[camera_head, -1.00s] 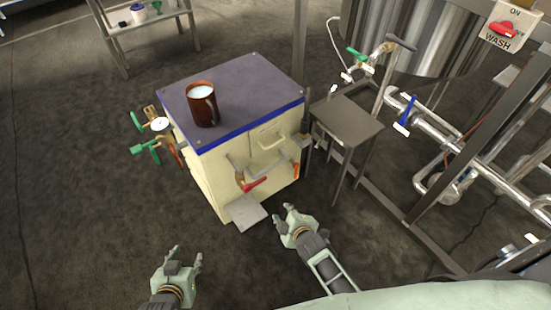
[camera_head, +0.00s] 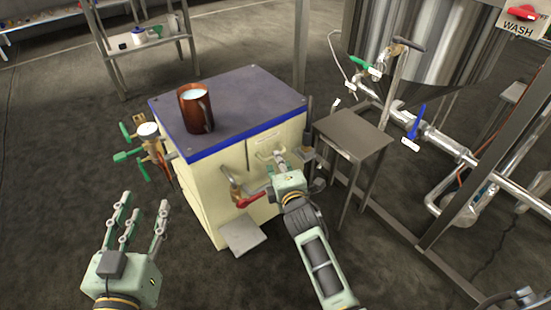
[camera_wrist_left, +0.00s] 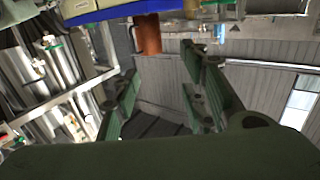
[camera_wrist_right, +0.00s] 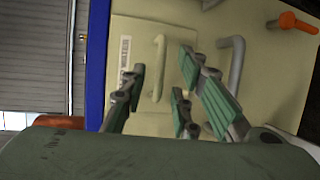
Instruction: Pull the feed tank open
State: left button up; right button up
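The feed tank appears to be the cream box with a blue-edged grey lid (camera_head: 240,100); its front also fills the right wrist view (camera_wrist_right: 200,28). A cream pull handle (camera_wrist_right: 158,66) is on that front. My right gripper (camera_head: 277,166) is at the upper front. In the right wrist view its fingers (camera_wrist_right: 165,95) are spread, with the handle showing between them; I cannot tell whether they touch it. My left gripper (camera_head: 135,222) is open and empty, left of the box. Its spread fingers also show in the left wrist view (camera_wrist_left: 160,90).
A brown mug (camera_head: 196,110) with white contents stands on the lid. A red-handled valve (camera_head: 246,200) is on the front, and green-handled valves (camera_head: 125,157) are on the left side. A small metal table (camera_head: 352,132) stands close right.

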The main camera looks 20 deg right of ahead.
jog(key=w, duration=0.2)
jog(key=w+f+b, duration=0.1)
jog(key=w, duration=0.1)
jog(key=shift+d, duration=0.1)
pick_arm(q)
notch_tip(320, 180, up, 8)
jog(key=s+t+h, duration=0.1)
jog(key=t, duration=0.3)
jog(key=shift+d+r+t+h, duration=0.2)
jog(key=shift+d+t+h, duration=0.1)
jog(key=shift+d+h, duration=0.15)
pick_arm(e)
jog(key=shift+w, duration=0.2)
pick_arm(q)
jog(key=shift+s, duration=0.1)
pick_arm(e)
jog(key=shift+c, duration=0.7)
grip_shut()
